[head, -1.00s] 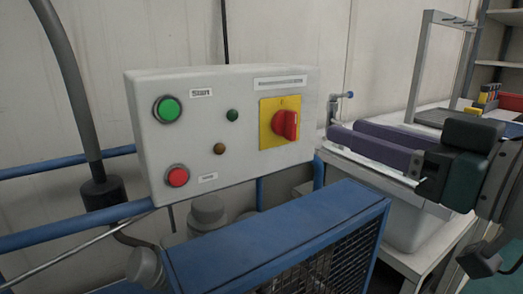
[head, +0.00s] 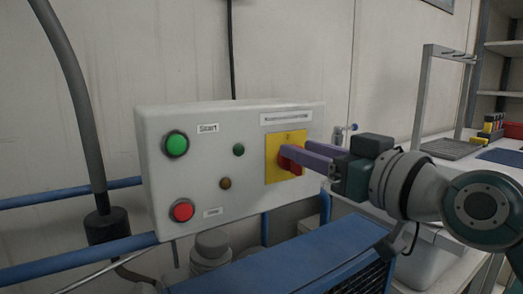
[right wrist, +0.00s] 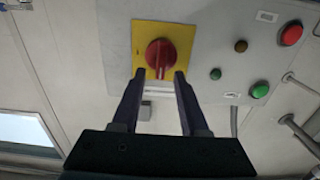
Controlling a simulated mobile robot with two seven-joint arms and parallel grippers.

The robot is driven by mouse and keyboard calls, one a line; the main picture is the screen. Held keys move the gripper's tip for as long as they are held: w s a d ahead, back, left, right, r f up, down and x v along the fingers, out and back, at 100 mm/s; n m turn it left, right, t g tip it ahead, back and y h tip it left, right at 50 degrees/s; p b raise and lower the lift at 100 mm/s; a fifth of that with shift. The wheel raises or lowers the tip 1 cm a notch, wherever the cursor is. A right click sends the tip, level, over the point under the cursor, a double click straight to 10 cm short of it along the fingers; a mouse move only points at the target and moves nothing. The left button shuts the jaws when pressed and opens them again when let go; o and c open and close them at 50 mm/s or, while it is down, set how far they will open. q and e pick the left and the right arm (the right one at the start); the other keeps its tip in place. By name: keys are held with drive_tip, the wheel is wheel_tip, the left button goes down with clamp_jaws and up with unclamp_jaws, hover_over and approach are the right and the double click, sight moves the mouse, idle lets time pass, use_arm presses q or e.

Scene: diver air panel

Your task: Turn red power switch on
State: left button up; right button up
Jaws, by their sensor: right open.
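The red power switch (head: 288,161) is a round knob on a yellow plate (head: 273,166) at the right side of the grey panel (head: 215,188). In the right wrist view the red knob (right wrist: 160,56) sits just beyond my fingertips, its ridge pointing along the picture's vertical. My right gripper (head: 299,153) is open at the knob, its purple fingers pointing at the panel. In the right wrist view the fingertips (right wrist: 159,74) lie on both sides of the knob's lower edge. I cannot tell whether they touch it. In the head view the fingers partly hide the knob. My left gripper is not in view.
The panel also carries a green button (head: 176,144), a red button (head: 182,211) and two small lamps. A blue machine frame (head: 275,260) stands below it. A blue pipe (head: 80,258) runs at the left. A bench with a grey rack (head: 448,147) stands at the right.

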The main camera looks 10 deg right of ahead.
clamp_jaws()
idle(0.8)
drive_tip(key=m, duration=0.6)
drive_tip(key=d+f+m, duration=0.1)
drive_tip(key=m, duration=0.5)
drive_tip(key=d+f+m, duration=0.1)
drive_tip(key=m, duration=0.5)
drive_tip(key=shift+w, duration=0.3)
idle(0.4)
